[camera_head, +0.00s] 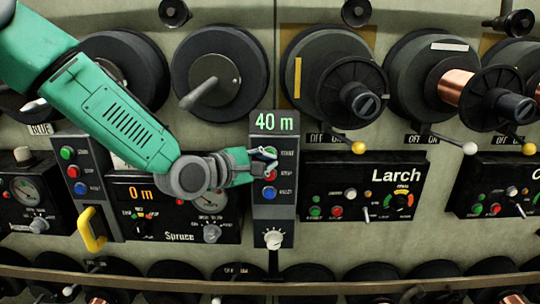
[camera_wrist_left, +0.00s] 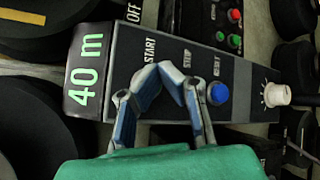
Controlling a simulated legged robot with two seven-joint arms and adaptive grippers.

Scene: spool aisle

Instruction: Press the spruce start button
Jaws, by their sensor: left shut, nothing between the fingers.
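The Spruce panel (camera_head: 175,222) is at lower left in the head view, with a "0 m" display. To its right stands a narrow control box (camera_head: 272,218) with a "40 m" display, also in the wrist view (camera_wrist_left: 128,50). My left gripper (camera_head: 268,155) is shut and empty, its fingertips (camera_wrist_left: 168,70) over this box near the START label. The green start button there is mostly hidden by the fingers; I cannot tell whether they touch it. Below it are a red stop button (camera_head: 270,175) and a blue reset button (camera_head: 269,193), also in the wrist view (camera_wrist_left: 218,93). My right gripper is out of view.
Another box with green (camera_head: 67,153), red and blue buttons stands left of the Spruce panel, near a yellow handle (camera_head: 91,229). The Larch panel (camera_head: 365,190) is at right. Large spools (camera_head: 335,75) and levers stick out above. A rail (camera_head: 330,287) runs along the bottom.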

